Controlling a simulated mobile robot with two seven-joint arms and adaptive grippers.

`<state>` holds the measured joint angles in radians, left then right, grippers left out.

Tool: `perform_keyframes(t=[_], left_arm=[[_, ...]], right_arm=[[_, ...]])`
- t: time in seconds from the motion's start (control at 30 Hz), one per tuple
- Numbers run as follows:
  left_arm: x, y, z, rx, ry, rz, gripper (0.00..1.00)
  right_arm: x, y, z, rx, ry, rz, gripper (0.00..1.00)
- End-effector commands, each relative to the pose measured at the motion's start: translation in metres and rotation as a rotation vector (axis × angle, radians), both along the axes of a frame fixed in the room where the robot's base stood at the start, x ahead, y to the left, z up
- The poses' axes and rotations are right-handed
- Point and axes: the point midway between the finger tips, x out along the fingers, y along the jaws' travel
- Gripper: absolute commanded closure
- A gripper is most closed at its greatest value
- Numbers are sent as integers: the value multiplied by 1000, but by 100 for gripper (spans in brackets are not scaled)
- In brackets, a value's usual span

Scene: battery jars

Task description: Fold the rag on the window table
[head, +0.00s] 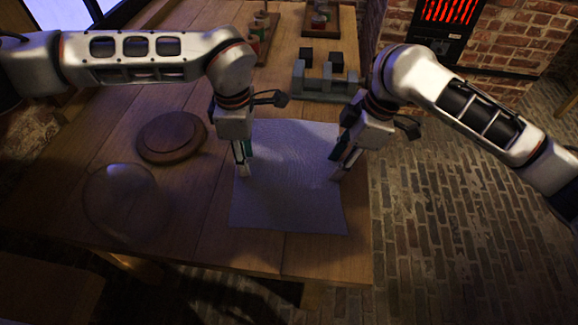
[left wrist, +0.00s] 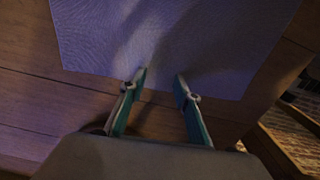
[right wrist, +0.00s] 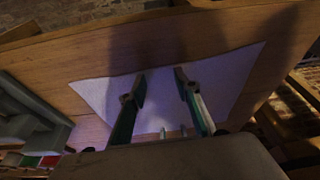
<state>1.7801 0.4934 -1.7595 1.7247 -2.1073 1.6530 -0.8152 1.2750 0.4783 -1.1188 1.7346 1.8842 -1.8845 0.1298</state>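The rag (head: 285,205) is a pale grey-violet cloth lying flat and spread out near the front right of the wooden table. My left gripper (head: 243,172) points down at the rag's left edge, its fingers apart. In the left wrist view the rag (left wrist: 230,40) lies beyond and under the open fingertips (left wrist: 162,76). My right gripper (head: 337,172) points down at the rag's right edge. In the right wrist view its fingers (right wrist: 160,76) are apart over the rag (right wrist: 225,75). Nothing shows between either pair of fingers; contact with the cloth cannot be told.
A round wooden board (head: 172,137) and a clear glass dome (head: 122,205) are left of the rag. Trays with jars (head: 262,28) are further back. The table's right edge is close to the rag.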

Motion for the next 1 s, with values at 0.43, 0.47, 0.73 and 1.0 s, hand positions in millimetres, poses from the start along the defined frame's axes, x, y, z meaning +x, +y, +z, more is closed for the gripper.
perform_keyframes(t=[0.43,0.47,0.73,1.0], left_arm=[[-1,0,-7,0,6,0,98],[-1,0,-7,0,7,0,100],[-1,0,-8,1,7,0,100],[-1,0,-9,1,8,0,100]], right_arm=[[-1,1,-7,-1,7,0,98],[-1,1,-8,-1,7,0,100],[-2,0,-9,-2,8,0,100],[-2,0,-10,-3,9,1,100]])
